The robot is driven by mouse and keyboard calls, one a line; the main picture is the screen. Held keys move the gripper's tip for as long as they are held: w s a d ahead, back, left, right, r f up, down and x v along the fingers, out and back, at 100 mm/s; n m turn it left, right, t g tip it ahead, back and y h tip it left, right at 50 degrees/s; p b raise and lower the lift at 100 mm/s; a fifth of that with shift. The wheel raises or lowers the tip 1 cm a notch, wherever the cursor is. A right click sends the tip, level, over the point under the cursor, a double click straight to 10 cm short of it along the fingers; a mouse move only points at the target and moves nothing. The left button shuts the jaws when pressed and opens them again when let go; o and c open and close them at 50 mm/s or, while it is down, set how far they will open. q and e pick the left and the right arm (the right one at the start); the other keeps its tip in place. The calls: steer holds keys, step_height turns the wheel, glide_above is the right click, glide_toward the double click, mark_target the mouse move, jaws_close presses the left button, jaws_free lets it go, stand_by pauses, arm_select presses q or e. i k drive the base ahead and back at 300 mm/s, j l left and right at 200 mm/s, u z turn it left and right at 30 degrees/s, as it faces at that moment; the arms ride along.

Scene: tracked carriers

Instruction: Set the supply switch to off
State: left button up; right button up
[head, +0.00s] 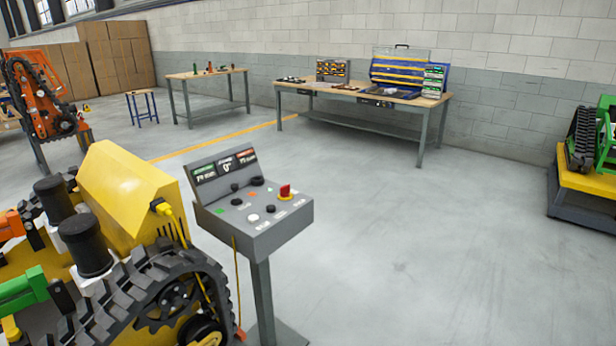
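A grey control console (277,236) stands on a post near the middle of the head view. A display panel (224,167) with green and red fields rises at the back. Neither of my grippers shows, and nothing touches the switch.
A yellow tracked carrier (130,188) stands close on the console's left, joined by a yellow cable. Workbenches (380,97) with tool cases stand along the back wall. Another tracked machine (583,141) rests on a yellow platform at the far right. The floor right of the console is clear.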

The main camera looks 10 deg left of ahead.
mark_target(284, 191)
steer(key=i+l+z, duration=0.1)
steer(key=i, duration=0.4)
steer(key=i+l+z, duration=0.1)
steer(key=i+l, duration=0.15)
steer(key=i, duration=0.3)
